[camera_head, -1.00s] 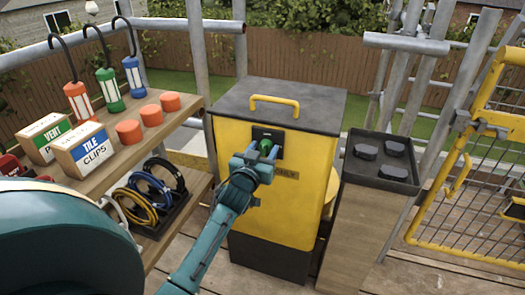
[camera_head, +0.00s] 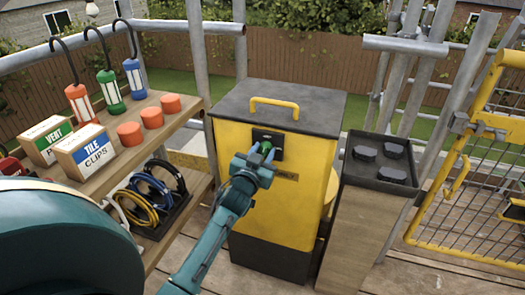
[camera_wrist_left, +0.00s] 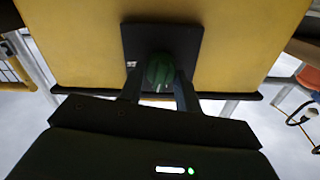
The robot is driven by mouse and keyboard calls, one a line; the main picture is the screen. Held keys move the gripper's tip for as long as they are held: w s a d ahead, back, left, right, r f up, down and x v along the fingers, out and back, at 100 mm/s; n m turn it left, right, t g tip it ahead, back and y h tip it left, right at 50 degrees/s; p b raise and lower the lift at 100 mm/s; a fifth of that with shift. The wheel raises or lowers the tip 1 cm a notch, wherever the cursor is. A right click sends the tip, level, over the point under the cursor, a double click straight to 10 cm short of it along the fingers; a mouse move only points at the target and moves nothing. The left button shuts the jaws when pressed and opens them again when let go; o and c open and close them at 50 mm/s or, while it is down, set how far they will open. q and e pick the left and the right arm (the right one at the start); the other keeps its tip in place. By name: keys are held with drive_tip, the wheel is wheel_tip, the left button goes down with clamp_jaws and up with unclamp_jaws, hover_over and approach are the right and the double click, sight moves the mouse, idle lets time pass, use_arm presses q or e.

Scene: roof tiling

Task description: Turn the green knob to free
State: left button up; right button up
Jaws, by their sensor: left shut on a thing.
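The green knob (camera_wrist_left: 160,70) sits on a black plate (camera_wrist_left: 190,45) on the front of the yellow cabinet (camera_head: 285,215). In the head view the knob (camera_head: 266,147) shows only in part, at the tip of my left gripper (camera_head: 260,157). My left gripper (camera_wrist_left: 160,90) is shut on the knob, with one finger on each side of it in the left wrist view. A small white mark shows on the plate beside the knob, too small to read. My right gripper is not in view.
A shelf (camera_head: 185,112) at left holds orange caps (camera_head: 152,117), boxes, hooked lamps and cable coils. A black tray (camera_head: 400,180) with dark round pieces tops a wooden stand at right. A yellow mesh gate (camera_head: 455,245) stands farther right.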

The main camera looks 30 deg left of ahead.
use_arm(q)
drive_tip(key=shift+m+p, duration=0.35)
drive_tip(key=shift+m, duration=1.55)
drive_tip(key=shift+m+p, duration=0.4)
drive_tip(key=shift+m, duration=0.5)
drive_tip(key=m, duration=0.2)
drive_tip(key=shift+d+m, duration=0.1)
drive_tip(key=shift+m, duration=0.3)
drive_tip(key=m, duration=0.3)
drive_tip(key=shift+f, duration=0.15)
drive_tip(key=shift+m, duration=2.2)
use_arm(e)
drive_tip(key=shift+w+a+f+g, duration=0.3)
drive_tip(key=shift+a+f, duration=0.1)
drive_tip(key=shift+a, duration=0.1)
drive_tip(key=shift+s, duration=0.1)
